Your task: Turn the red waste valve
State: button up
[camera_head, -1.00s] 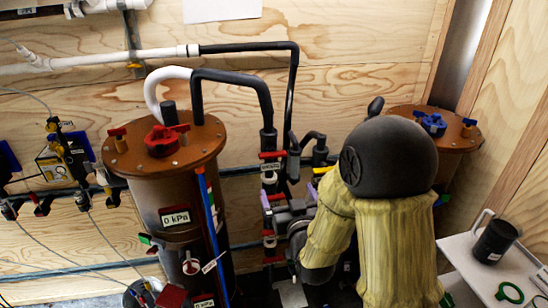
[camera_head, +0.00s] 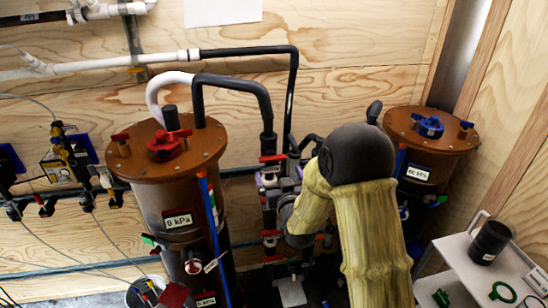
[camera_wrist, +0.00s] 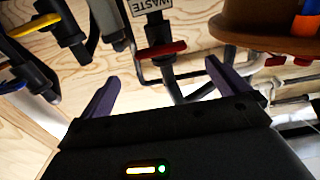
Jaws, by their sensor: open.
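In the wrist view the red valve handle (camera_wrist: 160,50) lies nearly level beside a white label (camera_wrist: 155,6) that reads WASTE, upside down. My gripper (camera_wrist: 158,86) is open, with its two purple fingers spread wide. The handle is ahead of the fingers and between their lines, and nothing is held. In the head view my gripper is mostly hidden by my arm, near the pipework between the two brown tanks. A red handle (camera_head: 272,158) shows there at the top of the pipework; I cannot tell whether it is the waste one.
A brown tank (camera_head: 148,200) with a red knob stands left, and another tank (camera_head: 440,150) with a blue knob stands right. Black pipes surround the valve. A yellow handle (camera_wrist: 34,25) is left in the wrist view. A white cart (camera_head: 490,275) stands at right.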

aim_at(274, 160)
jog(key=p+x, duration=0.2)
jog(key=x, duration=0.5)
jog(key=shift+w+a, duration=0.1)
jog(key=shift+w, duration=0.25)
jog(key=shift+f, duration=0.1)
jog(key=c, duration=0.9)
jog(key=shift+c, duration=0.2)
